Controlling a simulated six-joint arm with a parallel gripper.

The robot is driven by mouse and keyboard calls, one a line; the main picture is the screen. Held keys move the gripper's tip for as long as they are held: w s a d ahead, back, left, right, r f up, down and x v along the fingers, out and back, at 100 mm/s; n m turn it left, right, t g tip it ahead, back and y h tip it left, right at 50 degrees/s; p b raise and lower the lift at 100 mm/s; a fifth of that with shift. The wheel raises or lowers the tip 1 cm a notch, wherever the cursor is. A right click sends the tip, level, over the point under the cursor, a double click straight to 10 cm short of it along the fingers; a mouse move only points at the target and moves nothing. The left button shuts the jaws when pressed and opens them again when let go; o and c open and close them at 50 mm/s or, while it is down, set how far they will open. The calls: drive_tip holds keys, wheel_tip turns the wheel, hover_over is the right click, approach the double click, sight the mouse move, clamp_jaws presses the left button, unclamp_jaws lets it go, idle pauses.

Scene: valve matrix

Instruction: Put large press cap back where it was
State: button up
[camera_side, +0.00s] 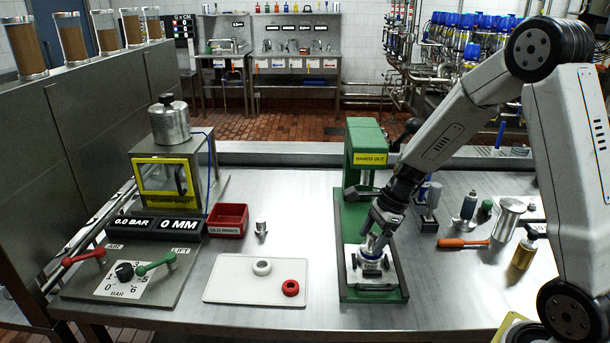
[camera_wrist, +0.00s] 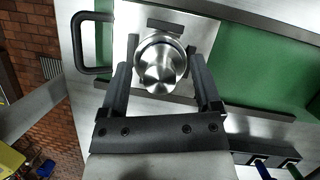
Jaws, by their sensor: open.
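A round, shiny steel piece that looks like the large press cap (camera_wrist: 160,65) sits on a steel plate (camera_wrist: 205,35) on the green press base. My gripper (camera_side: 375,236) is over that plate in the side view, pointing down. In the wrist view my gripper (camera_wrist: 162,58) is open, with one finger on each side of the steel piece. I cannot tell whether the fingers touch it. The green press (camera_side: 366,137), marked HANDS OUT, stands behind my gripper. My gripper partly hides the steel piece in the side view.
A small metal piece (camera_side: 261,228) stands beside a red tray (camera_side: 228,221).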

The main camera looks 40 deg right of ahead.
clamp_jaws()
drive_tip(key=shift+r, duration=0.1)
drive_tip(key=shift+r, duration=0.75)
drive_tip(key=s+a+r, duration=0.2)
drive_tip(key=s+r, duration=0.9)
drive_tip(key=s, duration=0.2)
drive_tip(key=shift+s+r, duration=0.15)
drive_tip(key=shift+s, duration=0.25)
drive_tip(key=shift+a, duration=0.1)
